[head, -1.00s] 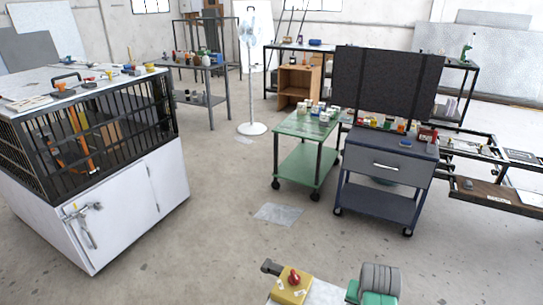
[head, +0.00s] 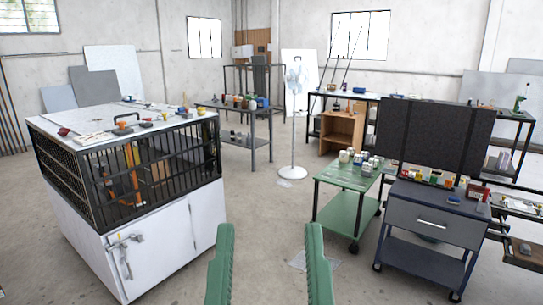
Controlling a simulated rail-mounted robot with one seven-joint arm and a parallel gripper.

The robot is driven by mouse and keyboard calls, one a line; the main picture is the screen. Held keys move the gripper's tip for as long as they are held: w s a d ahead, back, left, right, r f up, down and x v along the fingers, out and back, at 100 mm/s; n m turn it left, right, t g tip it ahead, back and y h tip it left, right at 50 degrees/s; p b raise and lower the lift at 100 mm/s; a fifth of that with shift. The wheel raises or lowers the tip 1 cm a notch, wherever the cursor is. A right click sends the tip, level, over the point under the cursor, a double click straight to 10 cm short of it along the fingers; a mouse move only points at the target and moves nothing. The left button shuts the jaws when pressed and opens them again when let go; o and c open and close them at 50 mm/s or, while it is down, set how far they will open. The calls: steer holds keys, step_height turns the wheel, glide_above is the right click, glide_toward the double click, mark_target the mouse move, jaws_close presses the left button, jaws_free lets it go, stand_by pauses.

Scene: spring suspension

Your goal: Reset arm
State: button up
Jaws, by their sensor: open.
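My gripper (head: 270,235) shows at the bottom middle of the head view. Its two green fingers stand upright and wide apart, with bare floor showing between them. It is open and holds nothing. The fingers touch no object that I can see. The rest of my arm is out of the picture.
A white cabinet with a black cage (head: 130,230) stands at the left, a hand tool on its door. A green cart (head: 345,208) with small jars and a dark blue drawer cart (head: 430,215) stand at the right. A white fan (head: 293,120) stands behind.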

step_height(320, 180, up, 32)
steer(key=p, duration=2.7)
steer(key=shift+w, duration=0.2)
